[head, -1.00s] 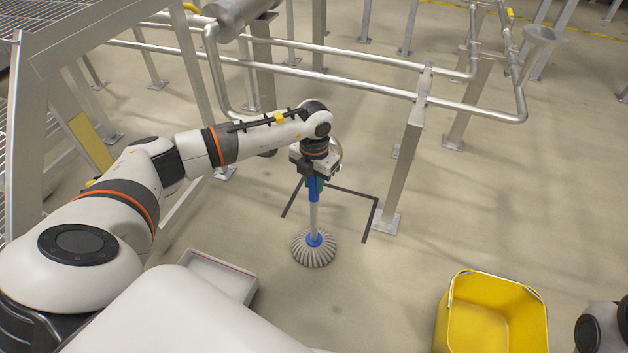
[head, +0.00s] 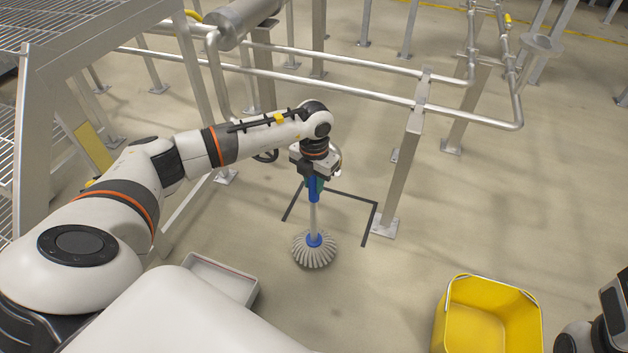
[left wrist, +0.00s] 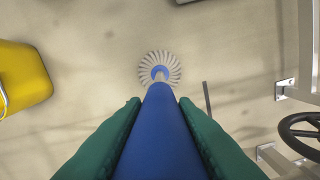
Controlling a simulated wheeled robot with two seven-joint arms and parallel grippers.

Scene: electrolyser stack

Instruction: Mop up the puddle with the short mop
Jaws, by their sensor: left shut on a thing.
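My left gripper (head: 313,183) is shut on the blue grip of the short mop (head: 314,247), whose handle hangs upright below it. The mop's grey strand head is spread out in a round fan at floor level; I cannot tell how firmly it touches. In the left wrist view the green fingers (left wrist: 160,135) flank the blue handle, and the mop head (left wrist: 160,68) shows beyond it. No clear puddle edge shows on the beige floor. Part of my right arm shows at the lower right of the head view; its gripper's fingers are not seen.
A yellow bucket (head: 488,318) stands at the lower right. A shallow pale tray (head: 222,278) lies at the lower left of the mop. Dark floor marking (head: 345,194) lies behind the mop, beside a steel post (head: 405,170). Pipes run across behind; a handwheel (left wrist: 300,133) is near.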

